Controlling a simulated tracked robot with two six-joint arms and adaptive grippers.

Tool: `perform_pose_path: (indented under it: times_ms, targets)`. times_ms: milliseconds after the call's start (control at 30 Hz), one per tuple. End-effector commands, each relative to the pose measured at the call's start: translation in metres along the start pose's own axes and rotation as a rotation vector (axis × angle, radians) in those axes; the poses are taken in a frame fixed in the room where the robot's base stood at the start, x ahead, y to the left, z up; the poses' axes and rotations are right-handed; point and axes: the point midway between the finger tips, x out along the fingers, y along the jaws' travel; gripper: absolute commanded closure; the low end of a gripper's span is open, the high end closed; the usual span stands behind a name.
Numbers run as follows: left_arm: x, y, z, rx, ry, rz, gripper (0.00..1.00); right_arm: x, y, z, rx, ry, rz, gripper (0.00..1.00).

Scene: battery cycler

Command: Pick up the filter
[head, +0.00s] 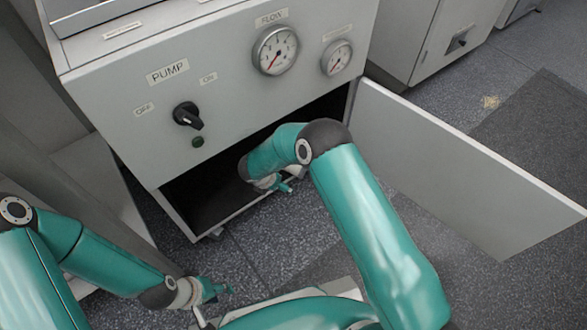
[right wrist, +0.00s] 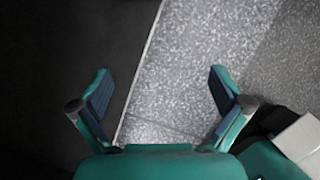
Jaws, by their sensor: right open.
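I see no filter that I can make out in either view. The cabinet opening under the pump panel is dark, and its inside is hard to see. My right gripper (head: 272,184) is at the opening's lower edge, partly hidden by its own arm. In the right wrist view the right gripper (right wrist: 162,88) is open with nothing between its fingers, above the cabinet's edge and the floor. My left gripper (head: 218,289) is low at the left, in front of the cabinet and apart from it. Its fingers are too small to judge.
The pump cabinet (head: 225,107) carries a black knob (head: 187,115) and two gauges. Its door (head: 450,165) stands open to the right. Another grey cabinet (head: 430,40) stands behind.

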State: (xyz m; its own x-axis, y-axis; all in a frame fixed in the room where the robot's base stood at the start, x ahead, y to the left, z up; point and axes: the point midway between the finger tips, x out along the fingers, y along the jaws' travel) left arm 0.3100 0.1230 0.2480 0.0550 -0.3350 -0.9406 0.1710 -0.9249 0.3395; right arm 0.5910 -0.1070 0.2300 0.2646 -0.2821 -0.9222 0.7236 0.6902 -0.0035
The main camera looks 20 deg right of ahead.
Motion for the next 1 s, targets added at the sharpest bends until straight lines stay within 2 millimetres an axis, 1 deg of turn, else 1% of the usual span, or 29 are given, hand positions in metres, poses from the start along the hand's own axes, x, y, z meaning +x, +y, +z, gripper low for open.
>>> perform_pose_path:
  times_ms: [33, 200, 300, 400, 667, 700, 800, 900, 1000]
  targets:
    - [0.006, -0.002, 0.0, 0.0, 0.0, 0.0, 0.6, 0.008, -0.001, 0.01, 0.009, 0.0, 0.0, 0.0]
    - [0.017, -0.006, 0.0, 0.0, 0.0, 0.0, 0.6, 0.022, -0.001, 0.043, 0.012, 0.002, 0.001, 0.0]
    - [0.022, -0.008, 0.0, 0.0, 0.0, 0.0, 0.6, 0.029, -0.001, 0.059, 0.01, 0.002, 0.001, 0.0]
    - [0.025, -0.009, 0.0, 0.0, 0.0, 0.0, 0.6, 0.032, -0.001, 0.07, 0.008, 0.003, 0.0, 0.0]
    - [0.03, -0.011, 0.0, 0.0, 0.0, 0.0, 0.6, 0.038, -0.001, 0.085, 0.009, 0.003, 0.001, 0.0]
    - [0.033, -0.012, 0.0, 0.0, 0.0, 0.0, 0.6, 0.042, -0.001, 0.088, 0.009, 0.005, 0.0, 0.0]
    - [0.043, -0.015, 0.0, 0.0, 0.0, 0.0, 0.6, 0.062, -0.002, 0.085, 0.007, 0.006, -0.001, 0.0]
    - [0.05, -0.018, 0.0, 0.0, 0.0, 0.0, 0.6, 0.076, -0.001, 0.085, 0.007, 0.006, 0.0, 0.0]
    - [0.053, -0.019, 0.0, 0.0, 0.0, 0.0, 0.6, 0.085, -0.001, 0.085, 0.006, 0.006, 0.001, 0.0]
